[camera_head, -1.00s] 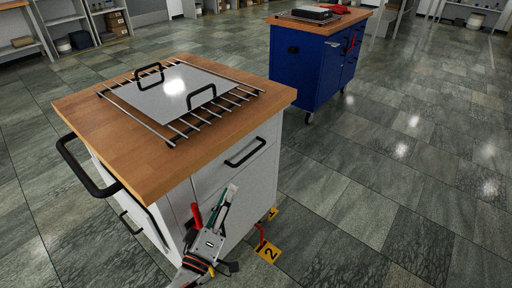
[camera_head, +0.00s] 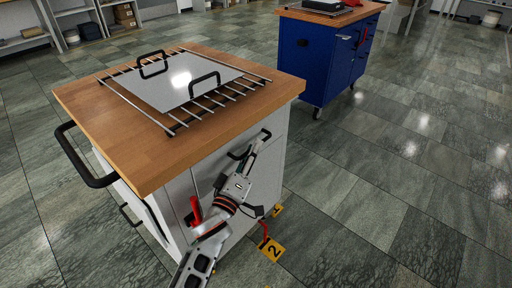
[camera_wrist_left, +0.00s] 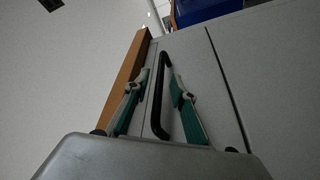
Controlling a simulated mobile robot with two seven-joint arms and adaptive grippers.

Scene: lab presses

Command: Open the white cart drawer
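The white cart (camera_head: 180,195) stands in front of me with a wooden top. Its drawer front (camera_head: 275,125) lies flush under the top and looks closed. The black drawer handle (camera_head: 266,137) is partly hidden behind my left gripper (camera_head: 250,154) in the head view. In the left wrist view, the handle (camera_wrist_left: 158,95) runs between the two green-padded fingers of my left gripper (camera_wrist_left: 160,79). The fingers are apart, with a gap visible on each side of the handle. The white drawer front (camera_wrist_left: 193,58) lies behind it. My right gripper is not in view.
A metal rack and a plate with black handles (camera_head: 185,82) lie on the cart top. A black side bar (camera_head: 85,165) sticks out at left. A yellow "2" tag (camera_head: 271,249) is low by the cart. A blue cart (camera_head: 312,65) stands behind; floor at right is clear.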

